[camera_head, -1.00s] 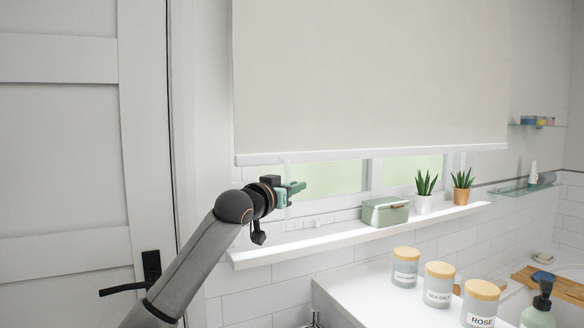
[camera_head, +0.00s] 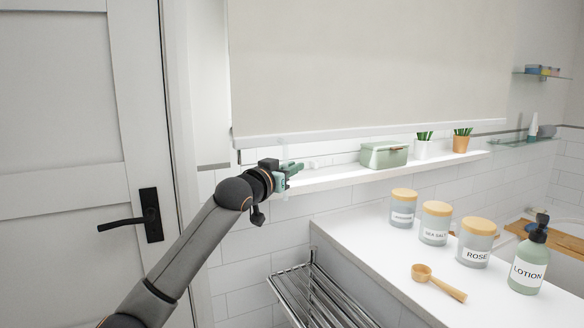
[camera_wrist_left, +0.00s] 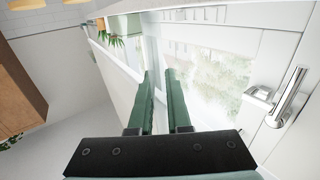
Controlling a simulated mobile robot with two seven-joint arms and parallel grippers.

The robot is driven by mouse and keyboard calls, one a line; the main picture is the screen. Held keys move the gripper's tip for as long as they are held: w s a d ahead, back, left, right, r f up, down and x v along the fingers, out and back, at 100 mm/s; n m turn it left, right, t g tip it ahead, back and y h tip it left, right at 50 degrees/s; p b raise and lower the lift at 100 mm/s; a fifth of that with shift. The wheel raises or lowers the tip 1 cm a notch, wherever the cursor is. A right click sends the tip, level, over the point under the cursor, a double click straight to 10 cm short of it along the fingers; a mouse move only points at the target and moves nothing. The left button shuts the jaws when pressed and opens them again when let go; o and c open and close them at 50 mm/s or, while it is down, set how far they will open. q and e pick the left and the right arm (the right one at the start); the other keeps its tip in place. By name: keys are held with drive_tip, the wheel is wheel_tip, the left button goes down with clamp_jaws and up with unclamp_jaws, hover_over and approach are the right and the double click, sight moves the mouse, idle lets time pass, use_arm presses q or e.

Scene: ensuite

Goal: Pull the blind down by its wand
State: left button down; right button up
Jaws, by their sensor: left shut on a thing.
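The cream blind (camera_head: 370,70) hangs over the window, its pale bottom rail (camera_head: 370,132) low, just above the shelf. The clear wand (camera_head: 284,152) is a faint strip hanging from the rail's left part down to my left gripper (camera_head: 292,170). My left gripper is shut on the wand, just below the rail and near the shelf's left end. In the left wrist view its green fingers (camera_wrist_left: 160,100) point ahead with a narrow gap between; the wand is hard to make out there. My right gripper is not in view.
The white shelf (camera_head: 330,177) holds a green box (camera_head: 384,155) and two potted plants (camera_head: 422,147). A counter (camera_head: 375,250) with jars, a scoop and a lotion bottle (camera_head: 529,260) stands at right. A door (camera_head: 70,160) is at left.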

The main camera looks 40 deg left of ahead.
use_arm(q)
drive_tip(key=c, duration=0.9)
unclamp_jaws()
drive_tip(key=shift+o, duration=0.2)
drive_tip(key=s+d+b, duration=0.1)
drive_tip(key=s+b, duration=0.1)
drive_tip(key=s, duration=1)
drive_tip(key=shift+s+d, duration=0.2)
